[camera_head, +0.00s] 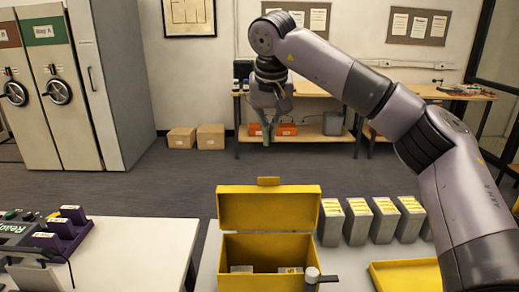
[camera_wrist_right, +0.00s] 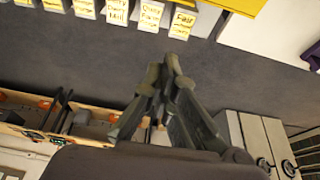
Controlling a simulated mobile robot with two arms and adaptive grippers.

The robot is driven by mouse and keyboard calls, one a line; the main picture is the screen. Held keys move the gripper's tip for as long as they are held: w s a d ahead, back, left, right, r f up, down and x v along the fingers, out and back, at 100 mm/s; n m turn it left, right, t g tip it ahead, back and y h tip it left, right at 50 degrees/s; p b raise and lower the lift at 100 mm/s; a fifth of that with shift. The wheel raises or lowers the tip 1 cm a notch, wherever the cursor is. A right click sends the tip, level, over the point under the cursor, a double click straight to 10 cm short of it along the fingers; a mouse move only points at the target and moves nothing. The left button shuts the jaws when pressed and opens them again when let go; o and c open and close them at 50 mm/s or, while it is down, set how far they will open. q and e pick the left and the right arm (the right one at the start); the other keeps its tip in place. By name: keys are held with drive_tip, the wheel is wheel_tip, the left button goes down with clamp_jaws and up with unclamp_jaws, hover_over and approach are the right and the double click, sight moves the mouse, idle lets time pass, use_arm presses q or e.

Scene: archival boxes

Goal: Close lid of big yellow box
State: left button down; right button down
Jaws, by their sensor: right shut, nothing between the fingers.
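The big yellow box (camera_head: 267,255) stands on the white table at the bottom middle of the head view. Its lid (camera_head: 268,207) is up, standing open at the back, with a small tab on its top edge. Grey items show inside the box. My right gripper (camera_head: 268,140) hangs above and beyond the lid, apart from it, with its fingers pointing down. It is shut and empty. In the right wrist view my right gripper (camera_wrist_right: 167,62) shows with its fingertips together over the dark floor, and a yellow edge shows at the top. My left gripper is not in view.
Several grey file boxes (camera_head: 358,222) with yellow labels stand right of the yellow box. A yellow tray or lid (camera_head: 405,275) lies at the lower right. A small grey-and-white object (camera_head: 313,274) is at the box's front right corner. A white desk (camera_head: 140,252) stands to the left.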

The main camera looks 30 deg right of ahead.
wheel_tip(320, 180, down, 8)
drive_tip(key=s+p, duration=0.1)
drive_tip(key=shift+s+f, duration=0.2)
drive_tip(key=shift+s, duration=0.05)
idle(0.6)
